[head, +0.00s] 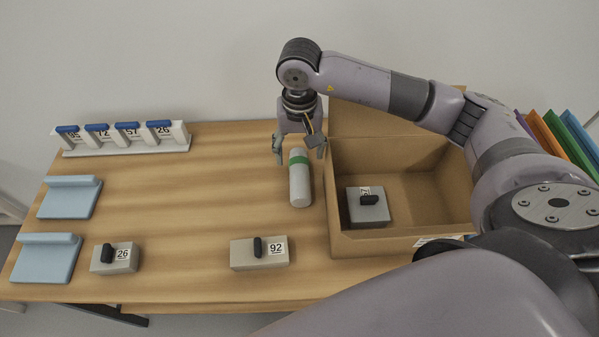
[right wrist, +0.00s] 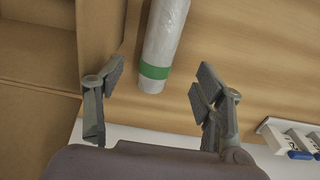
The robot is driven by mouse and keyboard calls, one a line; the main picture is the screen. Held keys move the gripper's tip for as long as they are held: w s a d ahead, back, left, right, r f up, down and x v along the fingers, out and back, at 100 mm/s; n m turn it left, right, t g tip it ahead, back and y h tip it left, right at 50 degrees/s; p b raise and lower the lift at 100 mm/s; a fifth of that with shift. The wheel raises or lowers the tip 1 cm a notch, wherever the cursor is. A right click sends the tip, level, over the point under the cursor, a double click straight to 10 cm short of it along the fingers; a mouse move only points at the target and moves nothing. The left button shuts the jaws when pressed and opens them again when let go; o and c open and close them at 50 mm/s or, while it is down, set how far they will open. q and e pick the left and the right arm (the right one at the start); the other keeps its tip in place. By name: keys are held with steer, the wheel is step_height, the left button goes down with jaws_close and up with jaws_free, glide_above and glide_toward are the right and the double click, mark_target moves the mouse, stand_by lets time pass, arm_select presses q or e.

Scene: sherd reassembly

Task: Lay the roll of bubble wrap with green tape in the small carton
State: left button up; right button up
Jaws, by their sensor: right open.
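The roll of bubble wrap (head: 300,190) is a pale grey-white cylinder with a band of green tape near its far end. It lies on the table just left of the carton, and it also shows in the right wrist view (right wrist: 165,35). The small carton (head: 347,243) is an open brown cardboard box at the right of the table. My right gripper (head: 300,160) is open and empty over the roll's taped end. In the right wrist view the taped end lies between and beyond the open fingers. My left gripper is not in view.
A grey box with a black handle (head: 368,213) sits inside the carton at its left; the carton's right part is empty. Two similar boxes, marked 92 (head: 272,258) and 26 (head: 122,262), stand near the front edge. Blue pads (head: 68,200) and a numbered rack (head: 130,146) are at left.

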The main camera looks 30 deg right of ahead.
mark_target(300, 171)
step_height(300, 171, down, 3)
steer(key=shift+f, duration=0.85)
step_height(300, 171, down, 4)
steer(key=shift+p, duration=0.35)
steer(key=shift+f, duration=0.5)
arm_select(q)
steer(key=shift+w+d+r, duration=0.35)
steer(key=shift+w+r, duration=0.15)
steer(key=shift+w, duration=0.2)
arm_select(e)
steer(key=shift+c, duration=0.5)
steer(key=c, duration=1.2)
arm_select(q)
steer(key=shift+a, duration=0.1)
arm_select(e)
steer(key=shift+o, duration=0.2)
steer(key=shift+w, duration=0.1)
